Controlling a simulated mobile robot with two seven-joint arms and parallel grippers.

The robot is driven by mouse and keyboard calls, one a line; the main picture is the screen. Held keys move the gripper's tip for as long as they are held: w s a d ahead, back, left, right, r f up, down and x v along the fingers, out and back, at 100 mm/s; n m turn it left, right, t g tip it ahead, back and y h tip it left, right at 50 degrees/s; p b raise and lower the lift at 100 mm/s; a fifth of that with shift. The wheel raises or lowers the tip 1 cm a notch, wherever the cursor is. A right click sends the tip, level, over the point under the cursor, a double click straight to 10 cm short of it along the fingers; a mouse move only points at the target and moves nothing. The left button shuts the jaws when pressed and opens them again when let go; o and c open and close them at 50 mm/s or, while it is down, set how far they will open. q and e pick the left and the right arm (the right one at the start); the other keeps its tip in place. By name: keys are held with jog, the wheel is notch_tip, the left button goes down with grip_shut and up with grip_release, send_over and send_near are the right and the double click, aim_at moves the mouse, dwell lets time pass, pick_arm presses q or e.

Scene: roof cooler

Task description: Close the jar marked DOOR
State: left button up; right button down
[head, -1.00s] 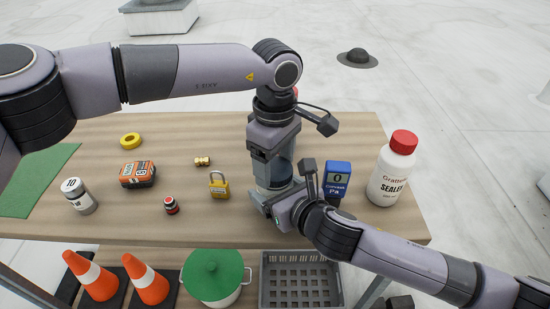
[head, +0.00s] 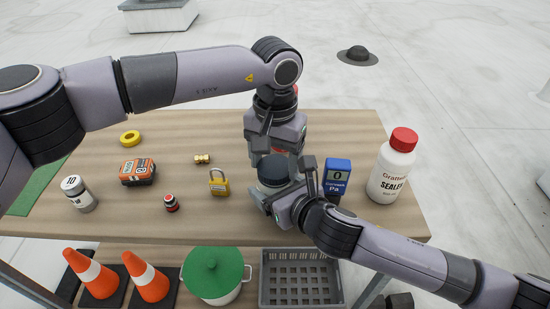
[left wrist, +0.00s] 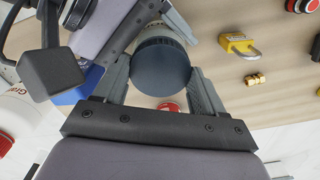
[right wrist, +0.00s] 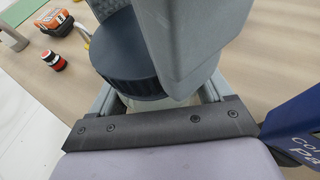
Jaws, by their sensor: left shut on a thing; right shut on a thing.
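The jar (head: 268,187) stands upright near the table's front edge, with a dark blue-grey lid (head: 272,168) at its top. My left gripper (head: 275,157) reaches down from above and is shut on the lid; in the left wrist view the round lid (left wrist: 160,66) sits between both fingers. My right gripper (head: 282,196) comes from the right and is shut on the jar's body, below the lid. In the right wrist view the ribbed lid (right wrist: 130,88) is close above the right fingers. The seam between lid and jar is mostly hidden.
Something red-topped is partly hidden behind my left gripper.

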pick_arm(q)
jog(key=m, duration=0.3)
jog(key=shift+m, duration=0.4)
jog(key=o, duration=1)
jog(key=shift+s+d, duration=0.1)
jog(key=shift+d+r, duration=0.15)
jog(key=shift+r, duration=2.2)
jog(key=shift+c, duration=0.4)
